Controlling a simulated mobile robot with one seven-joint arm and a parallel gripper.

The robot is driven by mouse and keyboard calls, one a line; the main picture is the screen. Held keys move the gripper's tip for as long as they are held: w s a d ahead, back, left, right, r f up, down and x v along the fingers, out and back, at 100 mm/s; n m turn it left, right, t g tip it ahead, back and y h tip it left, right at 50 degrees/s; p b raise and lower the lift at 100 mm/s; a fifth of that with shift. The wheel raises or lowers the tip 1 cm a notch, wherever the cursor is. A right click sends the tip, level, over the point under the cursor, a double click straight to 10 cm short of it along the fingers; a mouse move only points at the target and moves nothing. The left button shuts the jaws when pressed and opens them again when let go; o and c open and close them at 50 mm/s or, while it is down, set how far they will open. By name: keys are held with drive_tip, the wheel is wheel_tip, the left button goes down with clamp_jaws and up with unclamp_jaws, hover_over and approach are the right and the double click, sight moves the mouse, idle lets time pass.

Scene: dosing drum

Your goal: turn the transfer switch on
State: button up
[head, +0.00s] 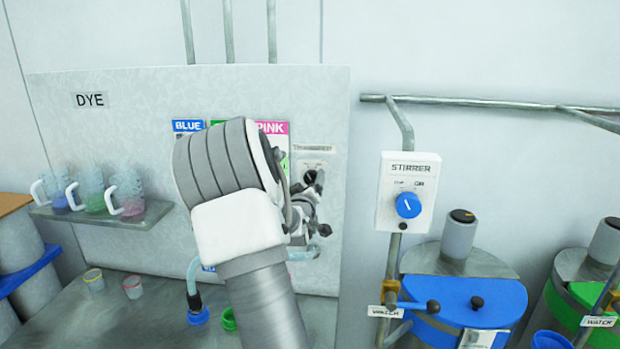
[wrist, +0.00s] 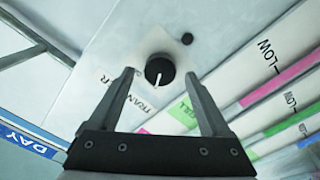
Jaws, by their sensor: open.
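The transfer switch is a round black knob (wrist: 160,71) with a white pointer line, on a pale plate in the wrist view. Its pointer points down, slightly left, in that picture. The plate's lettering is partly covered by my fingers. My gripper (wrist: 160,77) is open and empty, with one finger to each side of the knob in the picture; I cannot tell how far its tips are from the panel. In the head view the TRANSFER plate (head: 314,149) shows just right of my arm, which hides part of the panel.
The STIRRER box (head: 406,170) with a blue knob hangs on pipework to the right. Blue (head: 465,300) and green (head: 580,300) lidded drums stand below it. Cups of dye (head: 128,195) sit on a shelf at left. Blue, green and pink labelled strips are beside the switch.

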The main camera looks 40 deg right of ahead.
drive_tip(key=shift+w+d, duration=0.45)
drive_tip(key=shift+d, duration=0.15)
clamp_jaws()
